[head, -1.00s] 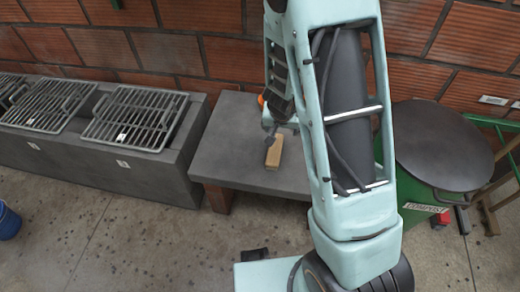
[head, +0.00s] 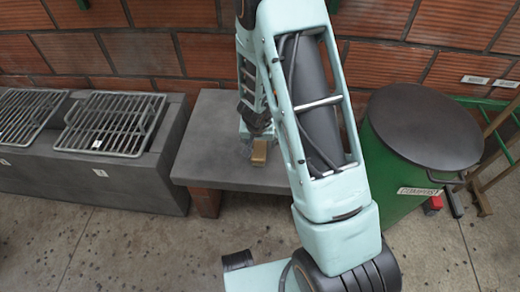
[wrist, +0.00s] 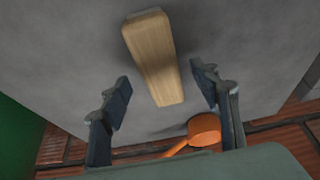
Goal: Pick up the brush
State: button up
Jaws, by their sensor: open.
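The brush (head: 259,152) is a light wooden block lying on the grey slab table, near its front edge. In the wrist view the brush (wrist: 153,55) shows its long wooden top, with a pale strip at its far end. My gripper (wrist: 162,86) is open, one finger on each side of the brush's near part, with gaps on both sides. In the head view my gripper (head: 256,132) is right over or beside the brush, partly hidden by my arm. I cannot tell the exact height of the fingers above the table.
An orange round object with a handle (wrist: 203,130) lies close to the right finger in the wrist view. Grill grates (head: 110,122) sit on a grey block at left. A green compost bin (head: 400,175) stands at right. A brick wall (head: 170,50) is behind.

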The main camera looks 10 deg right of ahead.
jog(key=b+x, duration=0.1)
jog(key=x, duration=0.2)
jog(key=shift+r, duration=0.1)
jog(key=c, duration=1.4)
jog(key=shift+c, duration=0.2)
jog(key=shift+a+r, duration=0.1)
jog(key=shift+r, duration=0.05)
